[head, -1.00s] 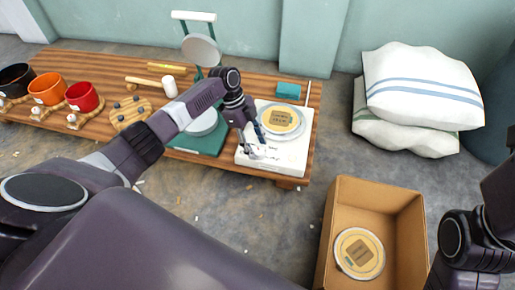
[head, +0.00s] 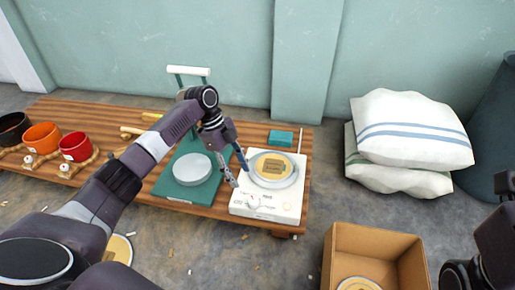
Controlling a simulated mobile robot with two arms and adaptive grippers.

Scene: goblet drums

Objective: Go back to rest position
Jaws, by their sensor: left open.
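My left gripper (head: 237,172) is open and empty. In the head view it hangs over the left side of a white scale-like device (head: 262,207) on the low wooden table. A round drum head with a tan label (head: 273,168) lies on that device, just right of the gripper, and I see a gap between them. My right arm shows at the right edge; its gripper fingers are out of view.
A cardboard box (head: 376,243) on the floor holds another labelled disc (head: 358,285). The low table (head: 225,212) carries a green press (head: 190,195), a teal block (head: 281,138) and black, orange (head: 42,137) and red (head: 76,147) drum shells. White sacks (head: 412,130) lie at right.

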